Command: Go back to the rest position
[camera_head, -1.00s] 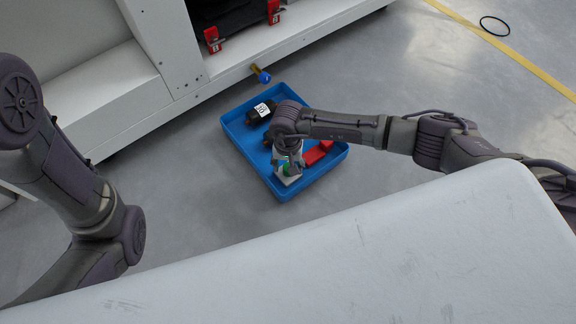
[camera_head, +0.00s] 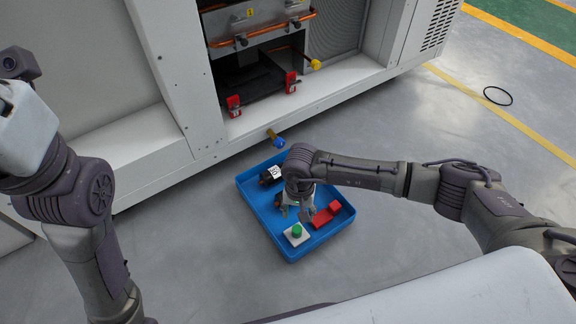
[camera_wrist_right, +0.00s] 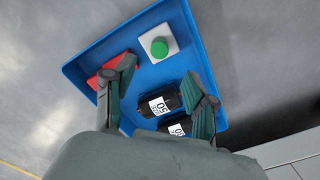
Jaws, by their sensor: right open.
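My right gripper (camera_head: 297,212) hangs over the blue tray, fingers pointing down. In the right wrist view its fingers (camera_wrist_right: 160,72) are spread apart with nothing between them. A white block with a green button (camera_head: 297,234) lies in the tray's near corner, apart from the fingers; it also shows in the wrist view (camera_wrist_right: 172,38). My left arm rises at the left edge of the head view; its gripper cannot be made out.
The blue tray (camera_head: 284,254) on the grey floor also holds a red part (camera_head: 326,215) and black cylinders with white labels (camera_wrist_right: 160,103). A white cabinet (camera_head: 180,75) with an open bay stands behind. A blue-and-yellow piece (camera_head: 277,139) sticks out near its base.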

